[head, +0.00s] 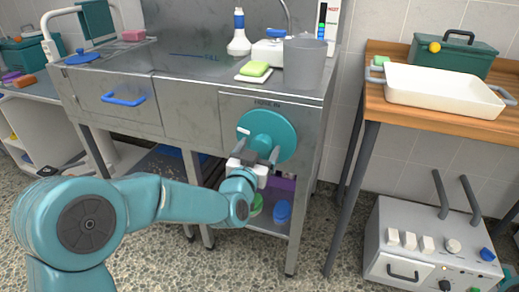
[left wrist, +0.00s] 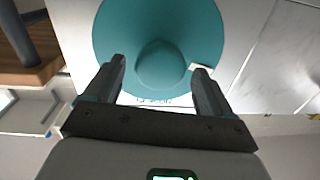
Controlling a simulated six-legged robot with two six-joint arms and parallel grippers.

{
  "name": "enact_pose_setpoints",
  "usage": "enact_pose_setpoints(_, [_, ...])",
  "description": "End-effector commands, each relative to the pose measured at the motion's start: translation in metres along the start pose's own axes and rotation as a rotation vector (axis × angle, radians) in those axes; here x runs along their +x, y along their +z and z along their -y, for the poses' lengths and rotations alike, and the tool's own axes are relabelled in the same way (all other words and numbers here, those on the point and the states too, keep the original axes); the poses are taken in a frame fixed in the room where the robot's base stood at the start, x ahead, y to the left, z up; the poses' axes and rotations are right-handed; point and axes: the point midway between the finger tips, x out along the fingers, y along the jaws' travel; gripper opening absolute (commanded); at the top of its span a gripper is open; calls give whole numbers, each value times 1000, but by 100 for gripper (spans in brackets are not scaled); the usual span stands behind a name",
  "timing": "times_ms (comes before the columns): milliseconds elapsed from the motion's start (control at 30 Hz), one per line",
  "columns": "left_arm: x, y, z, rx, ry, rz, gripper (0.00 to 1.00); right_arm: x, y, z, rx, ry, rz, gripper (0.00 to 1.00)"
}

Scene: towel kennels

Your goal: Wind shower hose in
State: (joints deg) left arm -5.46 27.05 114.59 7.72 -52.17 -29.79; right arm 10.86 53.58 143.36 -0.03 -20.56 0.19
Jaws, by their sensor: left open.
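A round teal dial (head: 268,134) with a raised hub is on the front panel of the steel sink unit, under lettering that reads roughly "HOSE IN". In the left wrist view the dial (left wrist: 162,25) fills the upper middle, its domed hub (left wrist: 162,66) between my fingers. My left gripper (head: 263,155) is open in front of the dial's lower part; its fingers (left wrist: 160,72) stand either side of the hub. I cannot tell whether they touch it. A small white mark (head: 244,131) shows at the dial's left edge. No hose is clearly visible. My right gripper is out of view.
A wooden table (head: 430,112) with a white tray (head: 440,90) stands right. A grey control box (head: 425,245) sits on the floor.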

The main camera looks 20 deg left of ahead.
Motion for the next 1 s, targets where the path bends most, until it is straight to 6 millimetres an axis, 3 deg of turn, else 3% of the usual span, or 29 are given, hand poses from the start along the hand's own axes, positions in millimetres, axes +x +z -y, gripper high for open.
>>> enact_pose_setpoints(133, [10,0,0,0,-1,0,84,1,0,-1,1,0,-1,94])
enact_pose_setpoints(400, [12,0,0,0,0,1,84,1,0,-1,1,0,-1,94])
enact_pose_setpoints(433, [12,0,0,0,0,1,80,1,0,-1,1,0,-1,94])
enact_pose_setpoints(667, [12,0,0,0,0,1,5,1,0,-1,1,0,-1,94])
enact_pose_setpoints(1000, [12,1,0,54,-1,-2,3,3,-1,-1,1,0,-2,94])
